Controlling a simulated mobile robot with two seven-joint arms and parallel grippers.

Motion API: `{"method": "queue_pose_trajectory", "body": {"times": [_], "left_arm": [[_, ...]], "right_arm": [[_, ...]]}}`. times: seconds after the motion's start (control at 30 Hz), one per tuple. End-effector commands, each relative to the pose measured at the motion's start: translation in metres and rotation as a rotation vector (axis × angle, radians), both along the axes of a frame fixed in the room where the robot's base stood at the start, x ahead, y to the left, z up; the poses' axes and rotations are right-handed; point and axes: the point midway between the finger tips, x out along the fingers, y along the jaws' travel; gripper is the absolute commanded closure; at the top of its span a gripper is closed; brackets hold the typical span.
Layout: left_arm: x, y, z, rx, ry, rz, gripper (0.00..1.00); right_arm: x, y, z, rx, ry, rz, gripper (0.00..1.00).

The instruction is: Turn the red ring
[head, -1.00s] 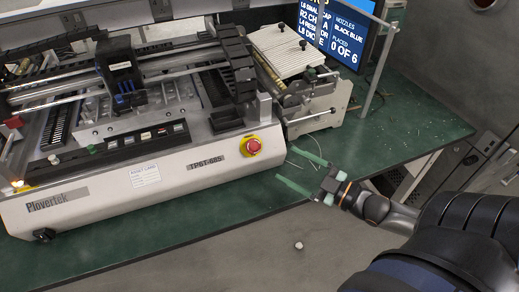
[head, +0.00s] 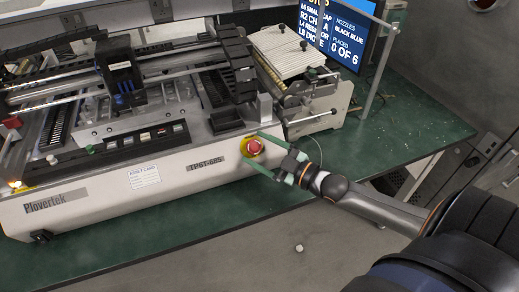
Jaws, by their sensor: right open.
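The red ring (head: 254,146) is a round red knob on a yellow plate at the right end of the machine's front panel (head: 205,168). My right gripper (head: 258,152) comes in from the right with its two green fingers apart. One finger lies above the red knob and the other below it, so the knob shows between the fingertips. I cannot tell whether the fingers touch it. My left gripper is not in the head view.
The pick-and-place machine stands on a green table (head: 420,125). A feeder unit (head: 318,100) and a monitor (head: 340,30) stand behind and right of the knob. A small white object (head: 299,248) lies on the grey floor. Table space right of the machine is mostly clear.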

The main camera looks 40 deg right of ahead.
Motion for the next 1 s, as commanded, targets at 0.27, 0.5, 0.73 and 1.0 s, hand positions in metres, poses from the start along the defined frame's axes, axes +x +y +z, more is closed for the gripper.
{"method": "queue_pose_trajectory", "body": {"times": [0.27, 0.5, 0.73, 1.0], "left_arm": [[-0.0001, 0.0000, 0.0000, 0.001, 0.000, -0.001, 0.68], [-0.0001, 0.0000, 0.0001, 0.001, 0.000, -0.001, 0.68], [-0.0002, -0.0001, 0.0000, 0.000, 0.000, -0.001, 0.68], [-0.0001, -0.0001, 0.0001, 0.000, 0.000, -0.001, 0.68]], "right_arm": [[-0.0002, 0.0001, -0.0001, 0.000, 0.000, 0.000, 0.28], [-0.0003, 0.0000, 0.0000, 0.000, 0.000, 0.000, 0.55], [-0.0003, 0.0001, -0.0001, 0.000, 0.000, 0.000, 0.81], [-0.0005, 0.0002, -0.0001, 0.000, 0.000, 0.000, 1.00]]}}
